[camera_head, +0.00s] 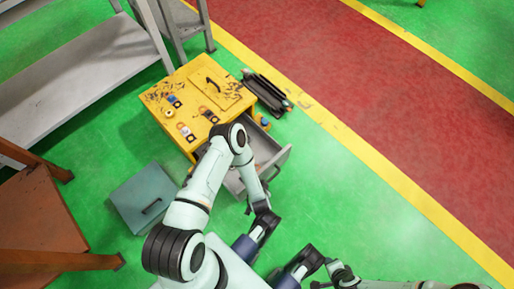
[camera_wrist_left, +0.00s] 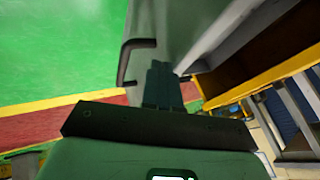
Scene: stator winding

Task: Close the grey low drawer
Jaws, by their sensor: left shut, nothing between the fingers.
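The grey drawer (camera_head: 283,157) stands open from the yellow cabinet (camera_head: 190,88) in the head view, pulled toward the lower right. My left arm crosses in front and hides part of it. In the left wrist view a pale grey panel (camera_wrist_left: 190,25), which looks like the drawer, fills the upper middle, with a dark handle (camera_wrist_left: 127,62) at its left edge. My left gripper (camera_wrist_left: 160,68) is shut and empty. Its fingers overlap the panel near the handle; I cannot tell whether they touch. My right arm's end (camera_head: 338,272) shows at the bottom, its fingers unclear.
Several small parts lie on the cabinet top. A grey-blue box (camera_head: 145,198) with a handle is on the floor to the left. Grey shelving (camera_head: 85,75) and a brown table (camera_head: 40,220) bound the left side. Floor on the right is clear.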

